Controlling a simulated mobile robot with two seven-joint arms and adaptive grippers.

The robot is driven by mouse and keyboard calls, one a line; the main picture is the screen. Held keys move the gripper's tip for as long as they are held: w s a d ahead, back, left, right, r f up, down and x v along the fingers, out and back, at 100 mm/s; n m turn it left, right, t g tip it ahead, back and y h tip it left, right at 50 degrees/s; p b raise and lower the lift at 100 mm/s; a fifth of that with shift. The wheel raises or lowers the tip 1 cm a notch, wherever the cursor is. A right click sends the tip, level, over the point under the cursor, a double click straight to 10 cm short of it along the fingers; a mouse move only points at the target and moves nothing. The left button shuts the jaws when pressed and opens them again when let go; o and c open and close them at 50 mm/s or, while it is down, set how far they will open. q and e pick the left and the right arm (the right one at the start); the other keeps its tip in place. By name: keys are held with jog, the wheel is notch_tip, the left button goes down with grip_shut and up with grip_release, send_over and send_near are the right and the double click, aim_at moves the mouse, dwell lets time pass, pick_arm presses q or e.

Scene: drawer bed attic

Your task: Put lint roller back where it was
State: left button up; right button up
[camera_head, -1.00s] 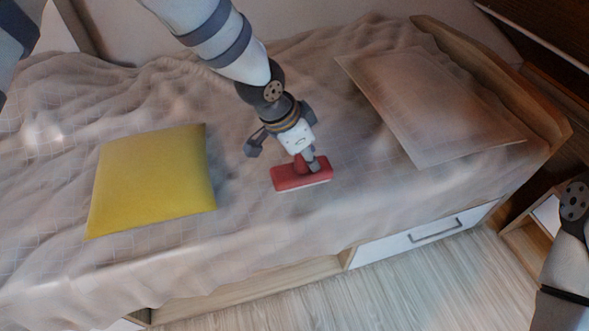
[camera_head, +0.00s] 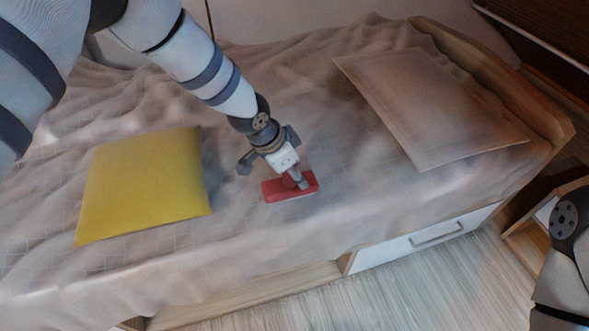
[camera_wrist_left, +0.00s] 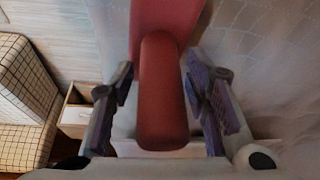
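The red lint roller (camera_head: 276,192) is at or just above the beige bed cover, near the middle of the bed's front side in the head view. I cannot tell whether the roller touches the bed cover. My right gripper is out of view; only part of my right arm shows at the right edge.
A yellow cushion (camera_head: 143,185) lies on the bed left of the roller. A pale flat pillow (camera_head: 430,105) lies to the right, by the wooden headboard (camera_head: 500,80). A white drawer (camera_head: 400,246) sits under the bed. The bed cover around the roller is clear.

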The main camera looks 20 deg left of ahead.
aim_at(279, 188)
pick_arm(q)
jog(key=p+v, duration=0.2)
jog(key=v, duration=1)
jog(key=s+d+f+n+g, duration=0.1)
jog(key=s+f+n+g, duration=0.1)
jog(key=s+f, duration=0.6)
jog(key=s+f+n+g, duration=0.1)
jog(key=s+f+n, duration=0.1)
jog(key=s+f, duration=0.65)
jog(key=s+a+n+g+y, duration=0.1)
jog(key=s+a+n+g, duration=0.1)
jog(key=s, duration=1.1)
jog(key=s+a+n+g+y, duration=0.1)
jog(key=s+a+n+y, duration=0.1)
jog(key=s, duration=1.2)
jog(key=a+n, duration=0.1)
jog(key=a, duration=0.1)
jog(key=shift+s+a+f+g, duration=0.25)
jog(key=shift+a+f+g, duration=0.1)
jog(key=shift+g, duration=0.05)
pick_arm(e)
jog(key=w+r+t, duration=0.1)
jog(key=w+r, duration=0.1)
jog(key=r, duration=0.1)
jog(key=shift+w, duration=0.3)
